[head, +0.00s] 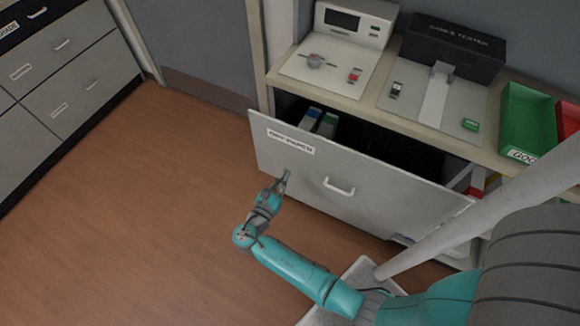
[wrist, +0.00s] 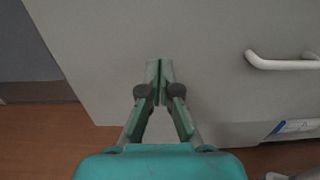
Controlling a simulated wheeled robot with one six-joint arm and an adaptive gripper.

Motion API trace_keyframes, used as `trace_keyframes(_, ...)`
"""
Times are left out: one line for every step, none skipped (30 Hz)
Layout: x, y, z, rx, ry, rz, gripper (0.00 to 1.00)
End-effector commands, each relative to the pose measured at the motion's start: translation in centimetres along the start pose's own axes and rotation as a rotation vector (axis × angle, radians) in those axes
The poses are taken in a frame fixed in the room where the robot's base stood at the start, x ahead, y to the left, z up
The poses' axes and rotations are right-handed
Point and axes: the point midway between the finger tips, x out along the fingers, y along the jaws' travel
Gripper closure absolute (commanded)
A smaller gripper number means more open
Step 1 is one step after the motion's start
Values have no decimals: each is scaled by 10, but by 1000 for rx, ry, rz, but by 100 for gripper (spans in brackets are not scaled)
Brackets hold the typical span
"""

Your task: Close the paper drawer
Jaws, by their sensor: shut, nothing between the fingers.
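The paper drawer (head: 300,172) is a wide grey drawer under the counter. It stands pulled out, with a dark gap behind its front and items with blue and green tops showing inside. Its white handle (head: 340,188) is at the middle of the front and also shows at the right in the wrist view (wrist: 283,64). My gripper (head: 284,174) is shut and empty, left of the handle and below the label. In the wrist view my gripper (wrist: 160,66) points at the plain drawer front (wrist: 120,40); whether it touches is unclear.
The counter above holds a white device (head: 340,50), a black-backed tester (head: 450,55), a green bin (head: 527,120) and a red bin (head: 567,118). A grey cabinet (head: 60,75) stands at the left. The brown floor (head: 130,220) between is clear.

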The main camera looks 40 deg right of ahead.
Motion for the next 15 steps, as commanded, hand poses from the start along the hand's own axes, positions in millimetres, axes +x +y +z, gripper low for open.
trace_keyframes(9, -1, 0, 0, 0, -5, 100)
trace_keyframes(13, -1, 0, 0, -1, -4, 100)
trace_keyframes(18, -1, 0, 0, -1, -4, 100)
trace_keyframes(22, -1, 0, 0, 0, -3, 100)
trace_keyframes(25, -1, 0, 0, 0, -3, 100)
trace_keyframes(29, -1, 0, 0, 0, -3, 100)
trace_keyframes(32, -1, 0, 0, 0, -3, 100)
trace_keyframes(34, 0, 0, 0, 0, -2, 100)
trace_keyframes(36, 0, 0, 0, 0, -1, 100)
trace_keyframes(38, 0, 0, 0, 0, -1, 100)
trace_keyframes(39, 0, 0, 0, 0, -1, 100)
trace_keyframes(40, 0, 0, 0, 0, -1, 100)
trace_keyframes(41, 0, 0, 0, 0, -1, 100)
trace_keyframes(42, 0, 0, 0, 0, -1, 100)
trace_keyframes(42, 0, 0, 0, 0, 0, 100)
